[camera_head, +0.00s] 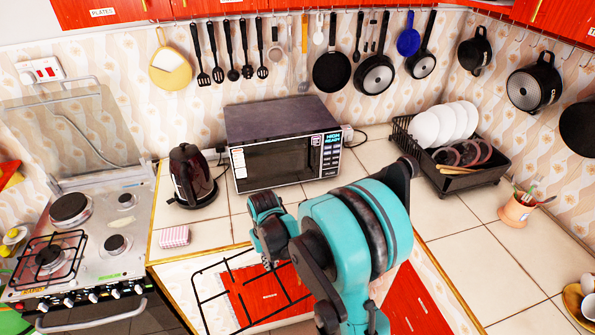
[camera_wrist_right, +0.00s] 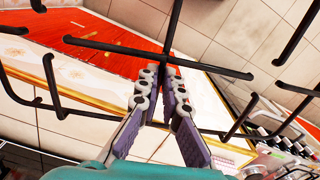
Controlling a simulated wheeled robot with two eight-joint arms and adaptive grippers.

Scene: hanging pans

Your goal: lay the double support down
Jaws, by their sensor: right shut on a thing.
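The double support is a black wire grate (camera_head: 208,298) held in front of the counter's edge, over the red cabinet fronts, right of the stove. My right gripper (camera_head: 270,264) is shut on it near its far right part. In the right wrist view, the fingers (camera_wrist_right: 166,78) meet at the crossing bars of the support (camera_wrist_right: 110,47), with more bent bars spreading to both sides. My turquoise arm hides part of its right side. The stove (camera_head: 135,222) stands at the left, with several bare burners. My left gripper is not in view.
Another black support (camera_head: 45,262) lies over the front left burner. A raised glass lid (camera_head: 65,130) stands behind the stove. On the counter are a kettle (camera_head: 192,175), a pink sponge (camera_head: 174,236), a microwave (camera_head: 275,150) and a dish rack (camera_head: 465,178).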

